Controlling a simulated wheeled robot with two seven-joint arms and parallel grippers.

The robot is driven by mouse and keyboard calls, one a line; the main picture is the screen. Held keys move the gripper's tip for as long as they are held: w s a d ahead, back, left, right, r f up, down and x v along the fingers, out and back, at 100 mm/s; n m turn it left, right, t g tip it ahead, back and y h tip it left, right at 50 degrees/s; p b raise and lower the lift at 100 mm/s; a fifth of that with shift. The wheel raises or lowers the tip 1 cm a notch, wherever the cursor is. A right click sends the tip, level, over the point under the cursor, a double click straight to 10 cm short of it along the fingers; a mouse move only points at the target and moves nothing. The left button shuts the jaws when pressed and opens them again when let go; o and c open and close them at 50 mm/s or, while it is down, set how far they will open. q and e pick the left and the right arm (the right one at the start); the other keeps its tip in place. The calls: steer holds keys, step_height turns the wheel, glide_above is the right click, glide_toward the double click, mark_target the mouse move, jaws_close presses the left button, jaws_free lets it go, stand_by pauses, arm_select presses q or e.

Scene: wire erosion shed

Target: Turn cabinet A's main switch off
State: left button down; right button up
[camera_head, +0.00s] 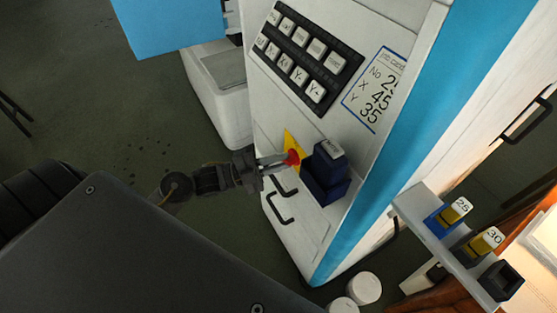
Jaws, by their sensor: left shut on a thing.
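The cabinet (415,20) is white with a blue stripe and stands tilted in the picture; I cannot read a letter A on it. A red switch handle (294,157) sits on a yellow plate (292,143) on its front, below the keypad. My left gripper (284,161) reaches in from the left and is shut on the red handle. The fingers hide part of the handle and plate, so its turned position cannot be told. My right gripper is not in view.
A dark blue block (328,178) with a white label juts out right beside the switch. Above are a black keypad (302,58) and a card (372,98). A handle (279,209) is below. A rack (436,238) with blocks marked 25 and 30 stands right.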

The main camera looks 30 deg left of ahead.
arm_select(q)
steer(key=n+t, duration=0.1)
steer(key=n, duration=0.2)
steer(key=shift+d+n+t+p, duration=0.1)
steer(key=shift+n+t+p, duration=0.2)
steer(key=shift+p, duration=0.1)
steer(key=n+t+y+p, duration=0.1)
steer(key=n, duration=0.2)
steer(key=shift+s+d+n, duration=0.1)
steer(key=shift+n, duration=0.2)
steer(key=n+t+y+p, duration=0.1)
steer(key=n, duration=0.2)
steer(key=n+t+y+p, duration=0.1)
steer(key=n, duration=0.1)
steer(key=n+t+y+p, duration=0.1)
steer(key=n+p, duration=0.1)
steer(key=n, duration=0.1)
steer(key=shift+s+d+f+n, duration=0.1)
steer(key=shift+d+f+n, duration=0.05)
steer(key=shift+f+n, duration=0.15)
steer(key=shift+t, duration=0.3)
steer(key=c, duration=1.5)
jaws_free()
steer(key=shift+o, duration=0.2)
